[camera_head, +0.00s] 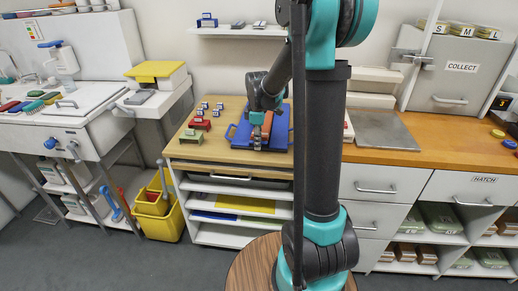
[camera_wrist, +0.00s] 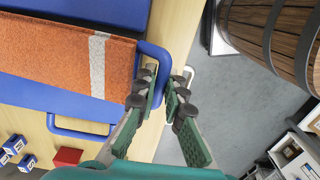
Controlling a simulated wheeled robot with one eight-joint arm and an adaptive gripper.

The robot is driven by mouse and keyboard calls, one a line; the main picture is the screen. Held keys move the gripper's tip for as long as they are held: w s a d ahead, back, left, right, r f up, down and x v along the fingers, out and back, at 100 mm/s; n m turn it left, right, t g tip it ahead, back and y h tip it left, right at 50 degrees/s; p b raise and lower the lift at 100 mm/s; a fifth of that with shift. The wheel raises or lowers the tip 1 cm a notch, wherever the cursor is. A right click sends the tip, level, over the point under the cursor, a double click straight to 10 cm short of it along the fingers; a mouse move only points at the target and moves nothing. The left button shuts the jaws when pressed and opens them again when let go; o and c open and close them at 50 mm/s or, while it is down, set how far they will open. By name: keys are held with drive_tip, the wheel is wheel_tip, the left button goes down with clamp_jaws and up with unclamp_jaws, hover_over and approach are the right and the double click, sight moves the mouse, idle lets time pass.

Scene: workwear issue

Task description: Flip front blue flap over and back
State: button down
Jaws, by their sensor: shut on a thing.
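The blue folding board (camera_head: 284,138) lies on the wooden counter, with an orange cloth (camera_head: 267,122) on it. The wrist view shows the cloth's pale stripe (camera_wrist: 97,65) and the blue panels (camera_wrist: 50,98) beside it. A blue loop handle (camera_wrist: 166,58) stands out from the front side, near the counter edge. My gripper (camera_wrist: 168,78) is shut on this front handle, with a green-padded finger on either side. In the head view my gripper (camera_head: 258,143) is at the board's front, partly covering it. Whether the front flap is lifted, I cannot tell.
Another blue loop handle (camera_wrist: 80,130) is on an adjoining side. Red blocks (camera_head: 199,121) and small blue cubes (camera_head: 205,104) stand left of the board. A grey plate (camera_head: 383,130) lies to the right. Open shelves (camera_head: 237,203) are below, and floor shows past the counter edge.

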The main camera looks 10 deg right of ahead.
wheel_tip(320, 180, up, 2)
drive_tip(key=shift+w+r, duration=0.1)
drive_tip(key=shift+w+d+r, duration=1.85)
drive_tip(key=shift+w+r, duration=3.6)
drive_tip(key=shift+r, duration=2.55)
drive_tip(key=w+d+r, duration=0.1)
drive_tip(key=w+d, duration=0.1)
drive_tip(key=w, duration=0.4)
drive_tip(key=w+d+r, duration=0.1)
drive_tip(key=w+d, duration=0.1)
drive_tip(key=w, duration=0.5)
drive_tip(key=shift+w+d+r, duration=0.15)
drive_tip(key=shift+w+r, duration=0.1)
drive_tip(key=shift+r, duration=0.15)
drive_tip(key=c, duration=2)
unclamp_jaws()
drive_tip(key=w, duration=0.1)
drive_tip(key=w+d, duration=0.1)
drive_tip(key=w+f, duration=0.1)
drive_tip(key=w, duration=0.1)
drive_tip(key=shift+d+f, duration=0.1)
drive_tip(key=shift+d, duration=0.1)
drive_tip(key=shift+w+d+f, duration=0.1)
drive_tip(key=shift+w+f, duration=0.05)
drive_tip(key=shift+w, duration=0.25)
clamp_jaws()
